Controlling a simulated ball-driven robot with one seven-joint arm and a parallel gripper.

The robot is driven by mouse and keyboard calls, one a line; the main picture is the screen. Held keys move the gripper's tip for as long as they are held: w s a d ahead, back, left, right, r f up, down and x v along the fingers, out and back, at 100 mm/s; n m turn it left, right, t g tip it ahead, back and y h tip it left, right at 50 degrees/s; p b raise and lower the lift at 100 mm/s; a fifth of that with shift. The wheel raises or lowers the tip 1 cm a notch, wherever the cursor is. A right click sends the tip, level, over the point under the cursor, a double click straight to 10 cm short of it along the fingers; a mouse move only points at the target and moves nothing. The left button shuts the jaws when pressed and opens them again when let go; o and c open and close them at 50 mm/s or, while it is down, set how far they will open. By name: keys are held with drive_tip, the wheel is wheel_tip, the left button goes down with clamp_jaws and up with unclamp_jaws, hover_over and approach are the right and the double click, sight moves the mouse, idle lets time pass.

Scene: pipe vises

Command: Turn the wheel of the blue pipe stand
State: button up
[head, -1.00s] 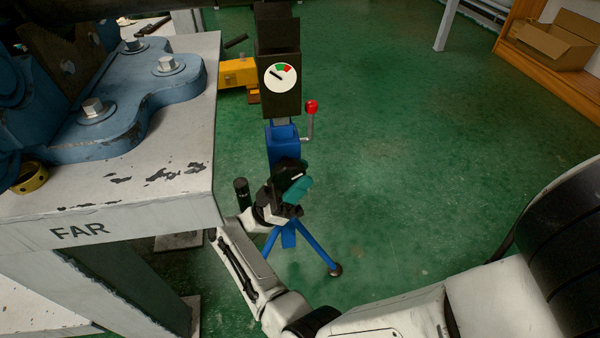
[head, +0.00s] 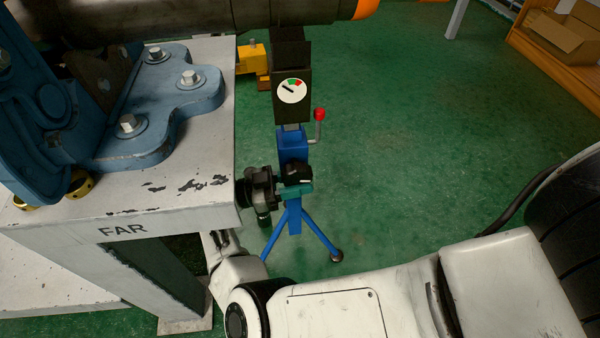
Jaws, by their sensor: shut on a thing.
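The blue pipe stand (head: 292,147) stands upright on the green floor on splayed blue legs, just right of the white table. Its dark head (head: 292,58) carries a round dial (head: 292,91) with a green and a red sector; the needle lies left of the green. A crank with a red knob (head: 320,114) sticks up at its right. The black wheel (head: 297,172) sits low on the post, partly hidden. My gripper (head: 297,189), with teal fingers, comes from the left and is shut on the wheel; the exact contact is hard to see.
The white table (head: 170,215), marked FAR, has its corner close to my gripper. A blue bolted casting (head: 130,150) stands on it. A dark pipe with an orange end (head: 366,8) crosses the top.

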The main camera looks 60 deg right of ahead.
drive_tip(key=shift+f, duration=0.1)
idle(0.4)
drive_tip(key=o, duration=1)
drive_tip(key=shift+c, duration=0.2)
drive_tip(key=shift+w+a, duration=0.1)
drive_tip(key=r+b+v, duration=0.1)
drive_tip(key=b+v, duration=0.8)
drive_tip(key=v, duration=0.1)
drive_tip(key=shift+w+a+f, duration=0.2)
drive_tip(key=shift+w+f, duration=0.1)
